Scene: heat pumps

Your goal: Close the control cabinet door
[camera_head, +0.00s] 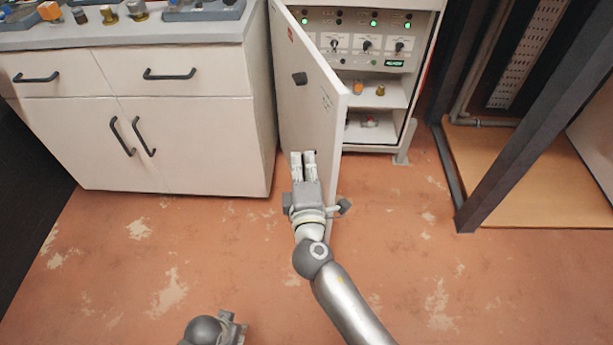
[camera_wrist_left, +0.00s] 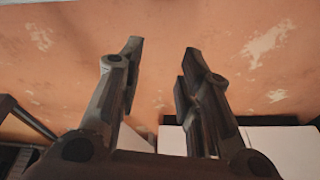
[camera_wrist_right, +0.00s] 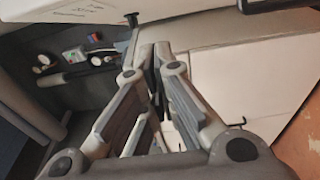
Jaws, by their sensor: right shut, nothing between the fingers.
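The control cabinet (camera_head: 368,65) stands at the top centre of the head view. Its white door (camera_head: 312,105) hangs open from the left side towards me, with its outer face and dark handle (camera_head: 299,79) showing. My right gripper (camera_head: 302,155) is in front of the lower part of that outer face, on the left of the free edge. I cannot tell if it touches the door. Its fingers are together and empty, also in the right wrist view (camera_wrist_right: 154,50). My left gripper (camera_head: 222,330) is low over the floor; its fingers (camera_wrist_left: 163,50) are apart and empty.
A white drawer unit (camera_head: 190,125) stands left of the cabinet, with parts on its grey top. A dark metal frame (camera_head: 535,125) and a wooden base (camera_head: 535,180) are on the right. The orange floor (camera_head: 130,290) is clear in front.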

